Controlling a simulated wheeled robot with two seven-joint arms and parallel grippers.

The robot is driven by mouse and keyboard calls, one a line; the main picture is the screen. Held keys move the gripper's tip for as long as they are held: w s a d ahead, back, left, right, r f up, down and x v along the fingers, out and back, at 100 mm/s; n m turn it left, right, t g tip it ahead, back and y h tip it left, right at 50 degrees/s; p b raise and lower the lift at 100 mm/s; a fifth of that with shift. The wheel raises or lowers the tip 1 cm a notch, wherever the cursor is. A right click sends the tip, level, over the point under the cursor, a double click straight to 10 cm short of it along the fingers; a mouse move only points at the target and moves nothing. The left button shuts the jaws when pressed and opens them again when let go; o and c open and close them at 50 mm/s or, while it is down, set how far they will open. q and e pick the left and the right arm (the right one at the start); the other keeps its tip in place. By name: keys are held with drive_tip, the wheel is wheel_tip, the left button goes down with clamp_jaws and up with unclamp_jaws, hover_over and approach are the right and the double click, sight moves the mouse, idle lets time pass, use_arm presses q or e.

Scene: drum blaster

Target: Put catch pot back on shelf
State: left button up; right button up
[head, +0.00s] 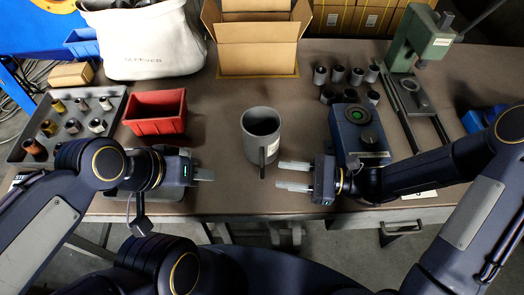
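The grey catch pot (257,146) stands upright near the middle of the table, its open top showing and its handle facing the front. My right gripper (294,176) is open and empty, just right and in front of the pot, with its two fingers pointing left towards the handle and apart from it. My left gripper (205,174) is left of the pot, apart from it, with its fingers pointing right. Its fingers overlap in this view, so its opening is unclear. I cannot make out a shelf for certain.
A red bin (155,112) and a grey tray (72,130) of small parts lie at the left. An open cardboard box (257,58) is behind the pot. A blue device with a green button (358,130), several dark cups (338,74) and a green press (420,45) stand at right.

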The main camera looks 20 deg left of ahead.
sight(262, 146)
drive_tip(key=shift+w+a+f+m, duration=0.15)
drive_tip(key=shift+a+f+m, duration=0.2)
drive_tip(key=shift+f, duration=0.2)
drive_tip(key=shift+a+f, duration=0.1)
drive_tip(key=shift+a, duration=0.15)
drive_tip(key=a, duration=0.7)
drive_tip(key=shift+a+p, duration=0.15)
drive_tip(key=shift+p, duration=0.15)
clamp_jaws()
